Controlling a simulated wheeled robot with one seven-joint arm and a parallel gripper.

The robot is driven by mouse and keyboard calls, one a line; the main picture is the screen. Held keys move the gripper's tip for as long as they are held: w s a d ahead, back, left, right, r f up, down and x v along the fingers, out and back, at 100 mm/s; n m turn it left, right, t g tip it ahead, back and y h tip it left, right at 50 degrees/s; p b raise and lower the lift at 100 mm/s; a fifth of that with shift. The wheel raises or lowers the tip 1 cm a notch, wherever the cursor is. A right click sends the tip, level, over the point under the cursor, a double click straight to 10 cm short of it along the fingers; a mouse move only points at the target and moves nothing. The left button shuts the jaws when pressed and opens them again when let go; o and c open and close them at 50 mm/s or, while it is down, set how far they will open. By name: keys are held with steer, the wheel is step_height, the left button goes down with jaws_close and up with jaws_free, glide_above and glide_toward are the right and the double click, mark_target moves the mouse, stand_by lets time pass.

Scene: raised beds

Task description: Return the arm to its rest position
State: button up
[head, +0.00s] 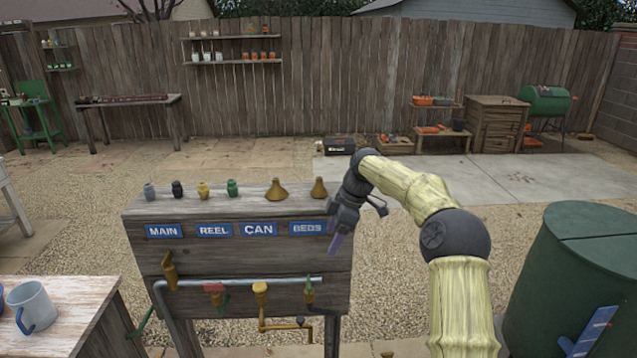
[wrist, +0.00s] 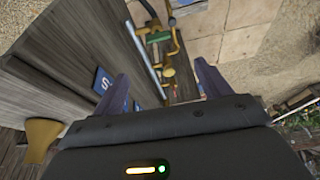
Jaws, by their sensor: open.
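My arm, in a pale yellow sleeve with black joints, rises at the right of the head view and bends left. My gripper (head: 337,243) hangs pointing down in front of the right end of the wooden tap stand (head: 220,262), by the BEDS label (head: 308,228). In the wrist view my gripper (wrist: 160,90) shows two purple-grey fingers spread apart with nothing between them. Past the fingers are the stand's pipe and brass taps (wrist: 160,45). Whether a finger touches the stand, I cannot tell.
Several fittings and two brass cones (head: 277,192) stand on the stand's top. A table with a mug (head: 32,307) is at the lower left. A green barrel (head: 575,275) stands right of my arm. Open gravel (head: 400,185) lies behind the stand.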

steer(key=s+d+f+m+t+h, duration=0.1)
steer(key=s+d+f+m, duration=0.1)
steer(key=s+m, duration=0.4)
steer(key=s+d+f+m+h, duration=0.1)
steer(key=s+m, duration=0.4)
steer(key=s, duration=1.1)
steer(key=s+d+f+m+t+h, duration=0.1)
steer(key=s+d+f+m, duration=0.3)
steer(key=s, duration=0.7)
steer(key=m+h, duration=0.1)
steer(key=m, duration=0.1)
steer(key=shift+s+d+m+t, duration=0.15)
steer(key=shift+m+t, duration=0.15)
